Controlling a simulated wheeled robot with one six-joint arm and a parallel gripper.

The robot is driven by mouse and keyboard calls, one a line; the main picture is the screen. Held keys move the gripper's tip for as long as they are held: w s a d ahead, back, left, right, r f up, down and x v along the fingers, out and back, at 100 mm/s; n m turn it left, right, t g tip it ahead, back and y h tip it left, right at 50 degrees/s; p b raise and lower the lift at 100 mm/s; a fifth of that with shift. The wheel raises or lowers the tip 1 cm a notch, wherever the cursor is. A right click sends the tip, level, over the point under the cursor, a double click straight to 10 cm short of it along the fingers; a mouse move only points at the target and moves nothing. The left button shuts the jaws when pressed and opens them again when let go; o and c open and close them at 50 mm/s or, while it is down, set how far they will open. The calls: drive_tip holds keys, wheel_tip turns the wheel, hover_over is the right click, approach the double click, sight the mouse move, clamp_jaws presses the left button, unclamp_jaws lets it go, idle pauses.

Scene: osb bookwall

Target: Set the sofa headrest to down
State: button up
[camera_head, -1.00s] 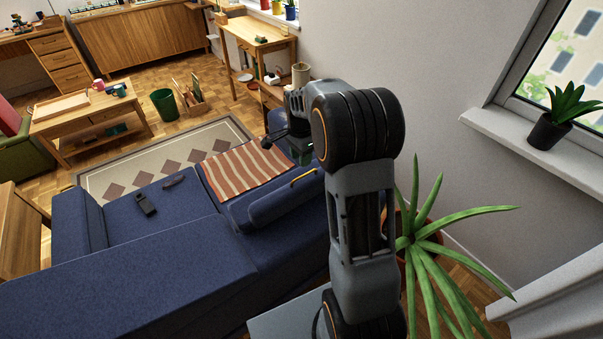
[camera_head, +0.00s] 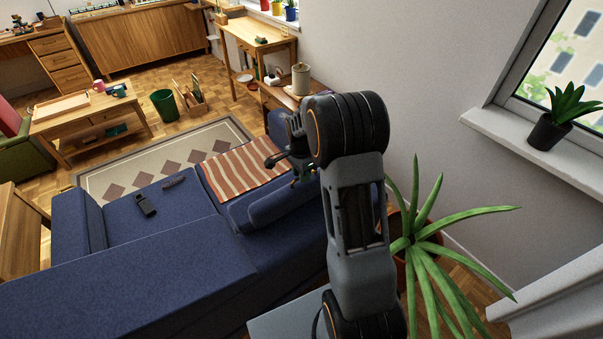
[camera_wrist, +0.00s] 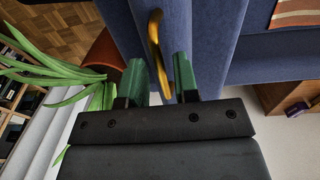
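The blue sofa (camera_head: 120,265) stands with a long padded headrest (camera_head: 280,203) along the top of its right section. A brass handle (camera_wrist: 154,42) on the headrest shows in the wrist view; in the head view my gripper mostly covers it. My gripper (camera_head: 298,172) is just above the headrest's right part. In the wrist view my gripper (camera_wrist: 161,78) has its two green fingers apart, with the handle's near end between them in the picture. I cannot tell whether the fingers touch it.
A striped blanket (camera_head: 245,168) lies on the seat, with a dark remote (camera_head: 145,205) farther left. A large potted plant (camera_head: 425,245) stands close to the right of my arm, near the wall. A wooden side table (camera_head: 258,30) stands beyond the sofa.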

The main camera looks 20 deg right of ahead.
clamp_jaws()
idle(0.3)
